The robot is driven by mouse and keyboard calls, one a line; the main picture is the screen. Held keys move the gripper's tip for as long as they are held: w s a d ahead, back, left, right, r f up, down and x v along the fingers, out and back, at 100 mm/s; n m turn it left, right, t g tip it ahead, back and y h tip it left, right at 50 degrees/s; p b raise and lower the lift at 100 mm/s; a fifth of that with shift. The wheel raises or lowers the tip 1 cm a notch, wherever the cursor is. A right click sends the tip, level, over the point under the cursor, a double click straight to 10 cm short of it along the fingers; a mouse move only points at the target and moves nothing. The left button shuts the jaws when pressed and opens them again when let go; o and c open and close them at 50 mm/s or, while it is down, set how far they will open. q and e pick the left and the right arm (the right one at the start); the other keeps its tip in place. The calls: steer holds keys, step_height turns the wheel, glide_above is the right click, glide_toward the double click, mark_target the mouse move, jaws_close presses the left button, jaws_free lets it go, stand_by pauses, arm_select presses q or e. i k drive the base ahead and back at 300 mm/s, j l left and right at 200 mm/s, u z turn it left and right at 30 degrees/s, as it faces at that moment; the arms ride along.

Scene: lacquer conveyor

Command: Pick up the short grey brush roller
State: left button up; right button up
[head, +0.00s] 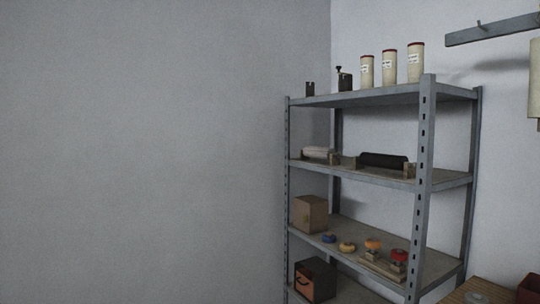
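Two rollers lie on the second board from the top of a grey metal shelf rack in the head view. The pale, off-white or light grey roller (318,153) is at the left, on small brown supports. The longer black or dark grey roller (383,160) is to its right, between brown end supports. I cannot tell whether either is the short grey brush roller; no bristles can be made out. Neither of my grippers is in view.
The shelf rack (427,150) stands against the wall. Its top holds several pale cylinders (415,64) and small dark items (345,79). Lower boards hold a brown box (310,214), coloured round items (399,256) and a dark bin (315,279). A wooden surface (484,290) is at lower right.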

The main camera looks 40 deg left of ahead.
mark_target(315, 151)
steer(key=u, duration=1.1)
steer(key=z, duration=2.25)
steer(key=u, duration=2.25)
steer(key=i+j+z, duration=0.1)
steer(key=z, duration=0.3)
steer(key=i+j+z, duration=0.15)
steer(key=z, duration=0.25)
steer(key=i+j+z, duration=0.15)
steer(key=z, duration=0.25)
steer(key=i+j+z, duration=0.1)
steer(key=j+z, duration=0.15)
steer(key=z, duration=0.15)
steer(key=j+z, duration=0.2)
steer(key=z, duration=0.2)
